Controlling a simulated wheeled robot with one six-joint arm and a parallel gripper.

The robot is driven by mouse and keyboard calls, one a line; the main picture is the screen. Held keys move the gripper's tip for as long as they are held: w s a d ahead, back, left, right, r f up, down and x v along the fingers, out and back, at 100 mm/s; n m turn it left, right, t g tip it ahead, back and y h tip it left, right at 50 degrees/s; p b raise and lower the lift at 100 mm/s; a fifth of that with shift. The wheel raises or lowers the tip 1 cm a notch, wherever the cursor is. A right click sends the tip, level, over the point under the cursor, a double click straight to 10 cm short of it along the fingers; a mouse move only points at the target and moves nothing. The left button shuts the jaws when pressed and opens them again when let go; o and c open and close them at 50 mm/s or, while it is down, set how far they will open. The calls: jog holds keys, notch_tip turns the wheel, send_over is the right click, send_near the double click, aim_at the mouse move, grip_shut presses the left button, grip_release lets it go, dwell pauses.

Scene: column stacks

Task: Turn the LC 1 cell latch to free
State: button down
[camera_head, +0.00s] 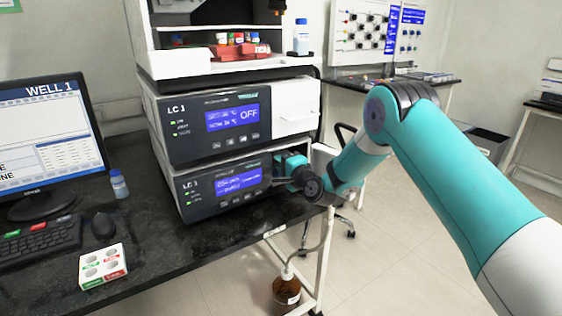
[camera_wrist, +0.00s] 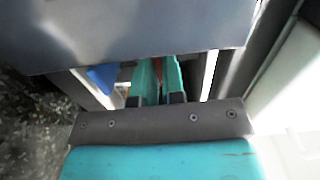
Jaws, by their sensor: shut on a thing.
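The lower LC 1 unit (camera_head: 222,186), dark-fronted with a blue display, stands on the bench under a second LC 1 unit. My gripper (camera_head: 276,176) is at the right end of the lower unit's front. In the wrist view its two teal fingers (camera_wrist: 158,75) are close together and reach in beneath a dark grey panel (camera_wrist: 140,35). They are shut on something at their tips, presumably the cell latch. The panel hides the tips and the latch, so I cannot read the latch's position.
The upper LC 1 unit (camera_head: 225,122) shows OFF. A brown bottle (camera_head: 286,290) with a tube stands below the bench's right end. A monitor (camera_head: 45,140), a mouse (camera_head: 103,227) and a white vial box (camera_head: 104,266) are on the left. Open floor lies right.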

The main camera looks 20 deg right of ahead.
jog(key=shift+m, duration=0.3)
jog(key=c, duration=1.2)
grip_release()
jog(key=shift+s+d+f, duration=0.15)
jog(key=shift+s, duration=0.25)
jog(key=shift+b+v, duration=5.4)
jog(key=shift+v, duration=2.85)
jog(key=shift+r, duration=0.2)
